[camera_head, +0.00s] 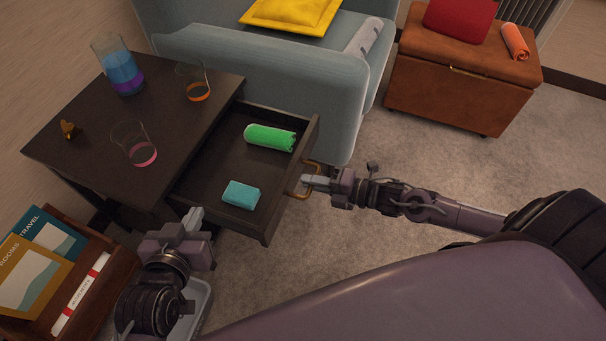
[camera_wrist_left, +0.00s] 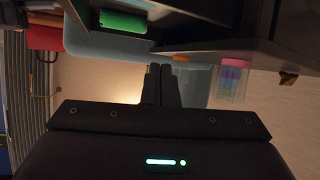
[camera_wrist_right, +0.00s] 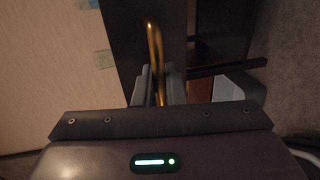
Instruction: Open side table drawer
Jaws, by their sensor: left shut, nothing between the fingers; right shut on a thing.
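The dark side table (camera_head: 70,150) stands at the left in the head view. Its drawer (camera_head: 215,190) is pulled out, with a green roll (camera_head: 270,137) and a teal block (camera_head: 241,195) inside. The brass handle (camera_head: 298,180) is on the drawer front. My right gripper (camera_head: 308,181) is shut on the handle; the right wrist view shows the handle (camera_wrist_right: 155,50) between its fingers. My left gripper (camera_head: 196,215) is shut and empty, just beside the drawer's near side. The left wrist view shows its fingers (camera_wrist_left: 161,82) together and the green roll (camera_wrist_left: 123,22).
Two glasses (camera_head: 136,145) (camera_head: 193,82), a glass with blue and purple layers (camera_head: 122,72) and a small amber object (camera_head: 69,130) stand on the tabletop. A blue-grey sofa (camera_head: 260,70) is behind the drawer. A magazine rack (camera_head: 110,285) is at lower left.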

